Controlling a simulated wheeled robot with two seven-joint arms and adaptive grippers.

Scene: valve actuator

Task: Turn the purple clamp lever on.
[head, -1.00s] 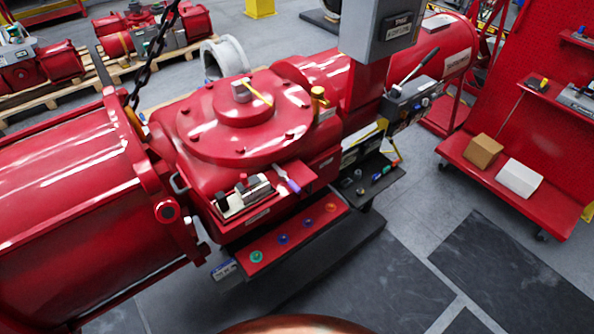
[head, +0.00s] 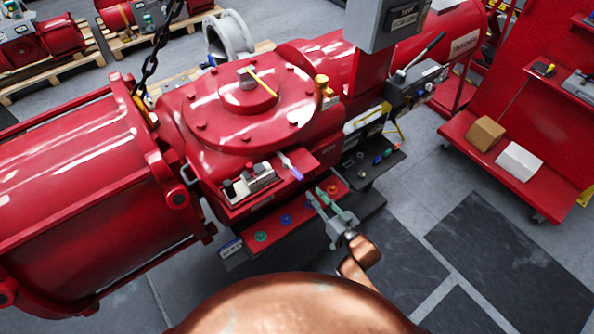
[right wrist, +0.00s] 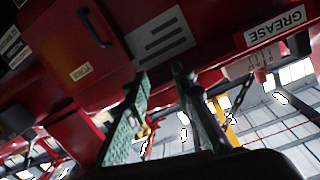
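The purple clamp lever (head: 291,167) sits on a small red ledge at the front of the big red valve actuator (head: 180,140). It points toward the lower right and has a pale upper end. My right gripper (head: 318,193) is a little to the right of and below the lever in the head view, apart from it. Its two greenish fingers are parted and empty; they also show in the right wrist view (right wrist: 159,72). I cannot make out the lever in the right wrist view. My left gripper is not in view.
A red strip with coloured knobs (head: 285,219) lies below the ledge, close under my right gripper. A black and white switch block (head: 250,182) is left of the lever. A black shelf (head: 372,165) is to the right. Open floor (head: 480,250) lies at lower right.

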